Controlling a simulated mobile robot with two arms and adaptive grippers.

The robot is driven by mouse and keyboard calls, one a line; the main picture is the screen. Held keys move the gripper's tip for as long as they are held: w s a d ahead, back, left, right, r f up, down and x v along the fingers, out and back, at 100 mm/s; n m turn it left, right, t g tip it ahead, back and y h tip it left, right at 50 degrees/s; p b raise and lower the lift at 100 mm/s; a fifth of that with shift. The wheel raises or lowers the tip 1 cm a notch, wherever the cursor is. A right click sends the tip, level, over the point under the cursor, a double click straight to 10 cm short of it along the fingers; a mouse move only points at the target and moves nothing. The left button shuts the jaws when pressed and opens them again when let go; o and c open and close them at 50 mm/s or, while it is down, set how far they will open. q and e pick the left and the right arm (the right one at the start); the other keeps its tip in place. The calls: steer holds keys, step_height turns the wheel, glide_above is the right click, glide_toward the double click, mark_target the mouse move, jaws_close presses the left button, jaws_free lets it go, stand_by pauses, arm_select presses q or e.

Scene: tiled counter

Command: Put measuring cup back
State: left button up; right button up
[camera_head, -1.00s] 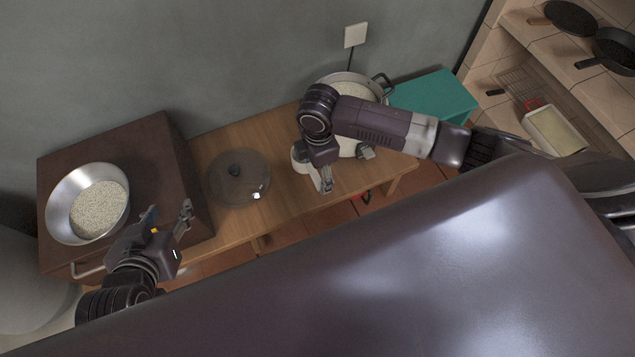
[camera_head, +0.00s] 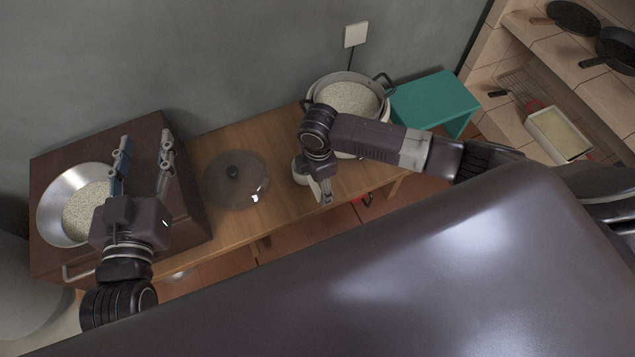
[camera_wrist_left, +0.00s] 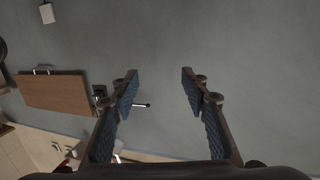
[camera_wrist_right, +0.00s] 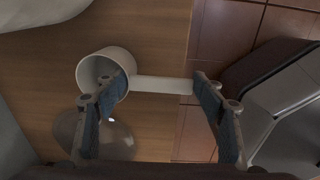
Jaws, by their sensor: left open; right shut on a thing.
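The white measuring cup (camera_wrist_right: 92,76) with its straight handle (camera_wrist_right: 162,85) lies across my right gripper (camera_wrist_right: 166,88) in the right wrist view. The right gripper is shut on it, one finger at the cup and the other near the handle's end. In the head view the cup (camera_head: 299,170) shows only partly beside my right gripper (camera_head: 325,190), above the wooden table; the arm hides the rest. My left gripper (camera_head: 143,142) is open and empty, over the dark brown box beside the metal bowl. The left wrist view shows its fingers (camera_wrist_left: 160,78) apart with nothing between them.
The metal bowl of grain (camera_head: 62,190) sits on the dark brown box (camera_head: 190,225). A glass lid (camera_head: 222,190) lies on the wooden table (camera_head: 275,170). A pot of grain (camera_head: 350,98) stands behind my right arm, with a teal stool (camera_head: 437,98) to its right.

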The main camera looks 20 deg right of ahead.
steer(key=shift+f, duration=0.15)
steer(key=o, duration=1.5)
